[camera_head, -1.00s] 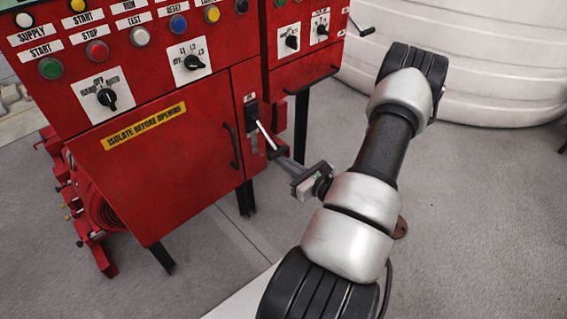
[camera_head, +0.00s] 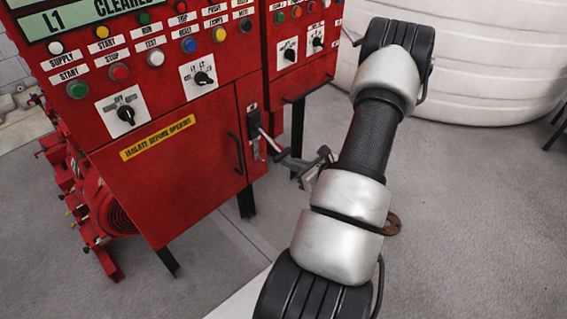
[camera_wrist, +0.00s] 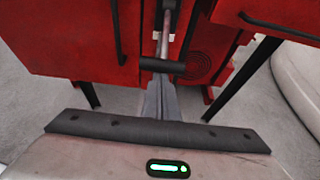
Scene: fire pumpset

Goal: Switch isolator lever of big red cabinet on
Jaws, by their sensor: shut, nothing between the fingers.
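The big red cabinet (camera_head: 190,165) stands at left with a yellow "ISOLATE BEFORE OPENING" label. Its isolator lever (camera_head: 264,135) is a pale rod on the narrow right-hand panel, slanting down and to the right. My gripper (camera_head: 279,155) is shut and empty, with its fingertips close to the lever's lower end. In the wrist view my gripper (camera_wrist: 160,86) points at the red front, and the lever (camera_wrist: 165,35) shows ahead of it. A dark crossbar lies just beyond the fingertips. I cannot tell whether the fingers touch the lever.
A black door handle (camera_head: 236,153) is left of the lever. A smaller red cabinet (camera_head: 300,65) on dark legs stands to the right. A large white ribbed tank (camera_head: 480,70) is behind my arm. Grey floor is open at the lower right.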

